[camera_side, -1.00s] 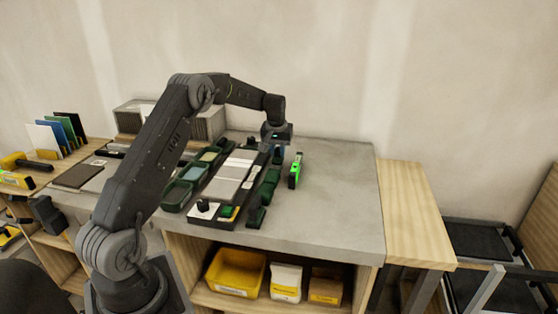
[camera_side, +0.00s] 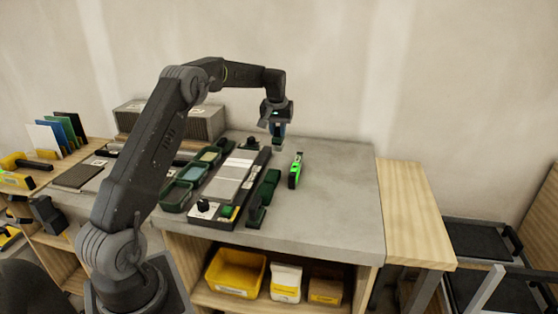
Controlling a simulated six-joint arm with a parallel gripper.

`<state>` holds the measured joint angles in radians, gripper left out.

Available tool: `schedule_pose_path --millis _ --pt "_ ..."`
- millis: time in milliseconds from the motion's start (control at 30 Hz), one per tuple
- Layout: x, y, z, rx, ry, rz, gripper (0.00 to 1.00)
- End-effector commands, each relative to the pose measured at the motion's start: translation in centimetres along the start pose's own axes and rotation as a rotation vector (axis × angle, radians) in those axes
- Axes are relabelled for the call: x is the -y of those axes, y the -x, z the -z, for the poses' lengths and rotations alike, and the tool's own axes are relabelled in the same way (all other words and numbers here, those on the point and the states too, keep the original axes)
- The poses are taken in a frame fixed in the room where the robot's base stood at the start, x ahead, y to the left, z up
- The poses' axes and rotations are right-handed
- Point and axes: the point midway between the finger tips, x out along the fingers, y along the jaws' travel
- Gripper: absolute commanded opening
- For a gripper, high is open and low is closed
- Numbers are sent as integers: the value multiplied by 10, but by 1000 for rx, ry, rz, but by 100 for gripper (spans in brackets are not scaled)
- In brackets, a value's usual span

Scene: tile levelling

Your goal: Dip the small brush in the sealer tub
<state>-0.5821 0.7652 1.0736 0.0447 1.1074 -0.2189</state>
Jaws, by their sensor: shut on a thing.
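My gripper (camera_side: 277,121) is shut on a small, dark blue upright thing (camera_side: 279,131), which looks like the small brush. It hangs above the far right part of the grey worktop, near the far end of the tile board. The brush's bristles are too small to make out. A row of dark green tubs stands left of the board: a near one (camera_side: 175,197), a middle one (camera_side: 191,173) and a far one (camera_side: 208,155). I cannot tell which is the sealer tub. My gripper is to the right of the tubs and apart from them.
The tile board (camera_side: 232,180) lies between the tubs and a dark green holder (camera_side: 265,190). A bright green and black tool (camera_side: 295,171) stands to the right. A grey box (camera_side: 200,122) stands at the back. The worktop's right side (camera_side: 340,200) is clear.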

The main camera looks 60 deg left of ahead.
Motion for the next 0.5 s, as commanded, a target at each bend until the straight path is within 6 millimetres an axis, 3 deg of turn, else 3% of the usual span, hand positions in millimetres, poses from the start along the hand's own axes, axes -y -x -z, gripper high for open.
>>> schedule_pose_path --millis 167,267,367,500 --pt "3 1 1 -1 1 0 0" --pt "18 2 2 0 5 0 0" --pt "48 6 5 0 8 0 0" --pt "108 14 5 3 11 1 0"
